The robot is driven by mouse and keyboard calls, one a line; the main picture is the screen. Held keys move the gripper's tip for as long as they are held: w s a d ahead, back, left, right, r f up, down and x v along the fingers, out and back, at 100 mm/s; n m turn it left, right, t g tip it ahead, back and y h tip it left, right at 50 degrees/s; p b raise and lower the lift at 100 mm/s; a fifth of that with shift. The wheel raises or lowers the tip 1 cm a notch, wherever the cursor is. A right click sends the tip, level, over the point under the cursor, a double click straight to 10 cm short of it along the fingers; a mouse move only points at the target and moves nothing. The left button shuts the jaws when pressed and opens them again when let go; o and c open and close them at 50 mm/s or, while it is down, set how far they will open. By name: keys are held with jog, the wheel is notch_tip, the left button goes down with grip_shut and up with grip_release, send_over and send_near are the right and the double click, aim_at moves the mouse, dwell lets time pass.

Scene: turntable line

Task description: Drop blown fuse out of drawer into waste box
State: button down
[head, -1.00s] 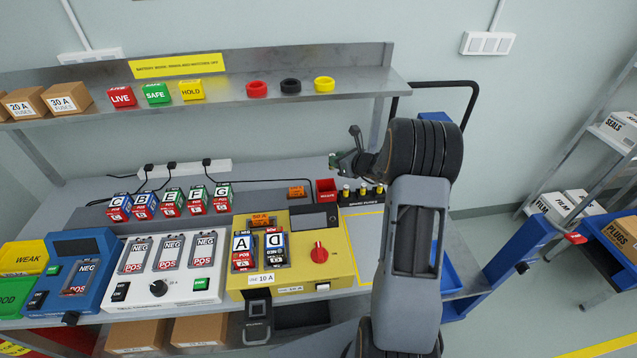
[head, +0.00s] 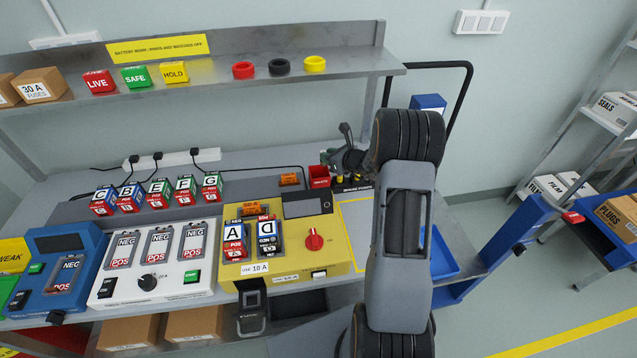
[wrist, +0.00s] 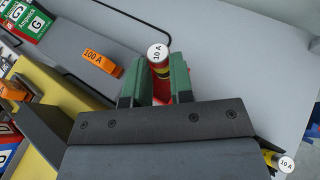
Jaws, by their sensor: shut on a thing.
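My gripper (head: 329,156) is shut on a fuse (wrist: 158,54), which has a white round end marked 10 A and a yellow band. In the wrist view the fuse stands between the green fingertips (wrist: 154,84). The red waste box (head: 319,176) is just below the fingertips in the head view. It shows red behind the fuse in the wrist view (wrist: 161,91); its inside is mostly hidden. The yellow unit (head: 335,258), marked USE 10 A, stands to the left of my arm.
Spare fuses (wrist: 284,163) stand right of the waste box, partly behind my gripper. An orange 100 A block (head: 289,180) sits left of the box. Labelled batteries (head: 158,193) stand farther left. A shelf (head: 215,88) runs above the bench.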

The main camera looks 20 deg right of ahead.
jog(key=c, duration=0.9)
grip_release()
jog(key=b+v, duration=0.2)
jog(key=v, duration=1.2)
jog(key=shift+w+r, duration=0.1)
